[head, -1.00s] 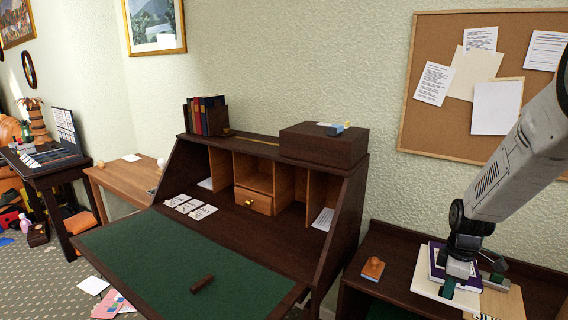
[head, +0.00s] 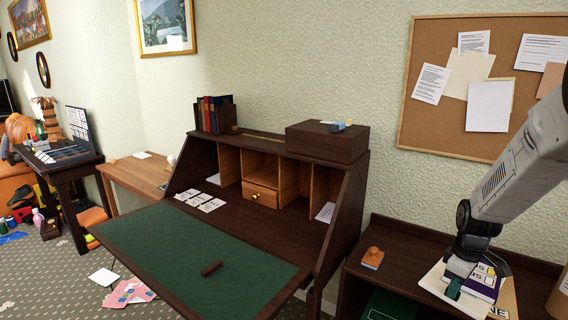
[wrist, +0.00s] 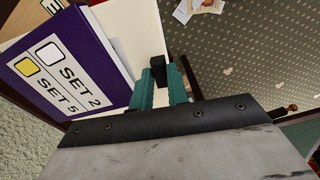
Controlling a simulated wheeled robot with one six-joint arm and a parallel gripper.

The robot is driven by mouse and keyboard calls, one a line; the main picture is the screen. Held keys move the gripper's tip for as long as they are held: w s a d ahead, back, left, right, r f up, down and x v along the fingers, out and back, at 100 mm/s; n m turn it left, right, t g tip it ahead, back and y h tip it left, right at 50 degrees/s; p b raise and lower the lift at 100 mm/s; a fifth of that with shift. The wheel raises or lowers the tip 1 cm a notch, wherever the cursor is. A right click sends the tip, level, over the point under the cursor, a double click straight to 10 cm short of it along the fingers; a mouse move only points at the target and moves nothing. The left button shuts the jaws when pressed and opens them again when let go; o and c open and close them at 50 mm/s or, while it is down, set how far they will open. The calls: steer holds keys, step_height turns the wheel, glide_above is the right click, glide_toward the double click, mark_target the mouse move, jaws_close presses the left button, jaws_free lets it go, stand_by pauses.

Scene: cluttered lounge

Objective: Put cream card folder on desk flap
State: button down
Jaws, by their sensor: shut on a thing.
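The cream card folder (head: 436,284) lies on the low dark cabinet at right, partly under a purple and white booklet (head: 482,282). In the wrist view the folder (wrist: 140,32) shows as a pale sheet beside the purple booklet (wrist: 95,60) marked SET 2 and SET 5. My gripper (head: 453,287) is at the folder's edge, its green fingers (wrist: 163,85) shut on it; the fingers hide the grip itself. The desk flap (head: 190,245) is folded down, with a green top, left of my gripper.
White cards (head: 200,201) lie inside the desk. An orange-brown stamp-like block (head: 372,258) sits on the cabinet (head: 400,248). A brown cylinder (head: 559,300) stands at right. Papers (head: 128,293) lie on the carpet.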

steer(key=shift+w+a+f+m, duration=0.2)
steer(key=shift+w+m, duration=0.15)
steer(key=shift+m, duration=0.65)
steer(key=w+a+f+m, duration=0.2)
steer(key=a+f+m, duration=0.15)
steer(key=a, duration=0.55)
steer(key=w+a+f+m, duration=0.2)
steer(key=a+f, duration=0.2)
steer(key=a, duration=0.4)
steer(key=w+r+m, duration=0.1)
steer(key=w+r, duration=0.3)
steer(key=r, duration=0.4)
steer(key=w+r+m, duration=0.2)
steer(key=w+r, duration=0.2)
steer(key=r, duration=0.5)
steer(key=shift+w, duration=0.15)
steer(key=shift+d+m, duration=0.1)
steer(key=shift+m, duration=0.15)
